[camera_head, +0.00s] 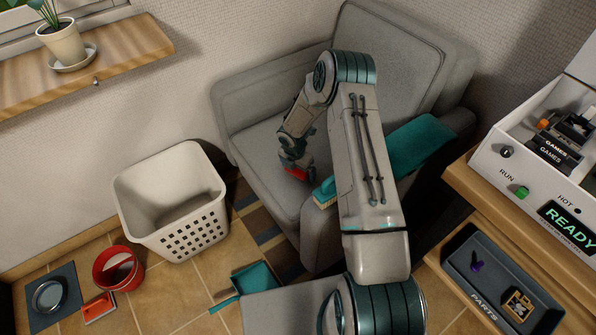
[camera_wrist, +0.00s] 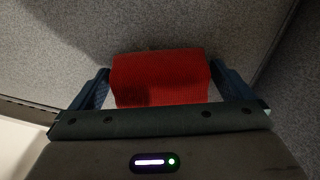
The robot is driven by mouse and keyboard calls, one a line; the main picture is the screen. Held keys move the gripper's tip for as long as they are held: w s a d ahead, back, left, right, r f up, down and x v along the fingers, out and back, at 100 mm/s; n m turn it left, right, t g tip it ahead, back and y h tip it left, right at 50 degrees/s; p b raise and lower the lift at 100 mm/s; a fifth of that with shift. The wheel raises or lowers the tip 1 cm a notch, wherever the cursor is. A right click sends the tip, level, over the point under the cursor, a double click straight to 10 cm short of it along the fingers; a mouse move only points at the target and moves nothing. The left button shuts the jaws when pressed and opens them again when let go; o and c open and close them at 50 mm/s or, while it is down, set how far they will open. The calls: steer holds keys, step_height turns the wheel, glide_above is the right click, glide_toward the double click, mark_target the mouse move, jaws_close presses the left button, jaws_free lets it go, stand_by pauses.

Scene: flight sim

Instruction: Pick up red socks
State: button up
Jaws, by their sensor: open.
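The red socks (camera_wrist: 160,78) are a red knitted bundle lying on the grey armchair seat in the wrist view. In the head view a small red part of them (camera_head: 296,173) shows below my gripper, and the rest is hidden. My gripper (camera_wrist: 160,92) is open over the seat, with one finger on each side of the socks. I cannot tell whether the fingers touch them. In the head view my gripper (camera_head: 295,165) points down at the armchair seat.
A red bucket (camera_head: 117,268) and teal dustpan (camera_head: 255,280) are on the floor. A console (camera_head: 530,200) stands at right.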

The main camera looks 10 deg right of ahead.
steer(key=shift+f, duration=0.1)
steer(key=c, duration=1)
step_height(320, 180, up, 10)
steer(key=shift+p, duration=0.9)
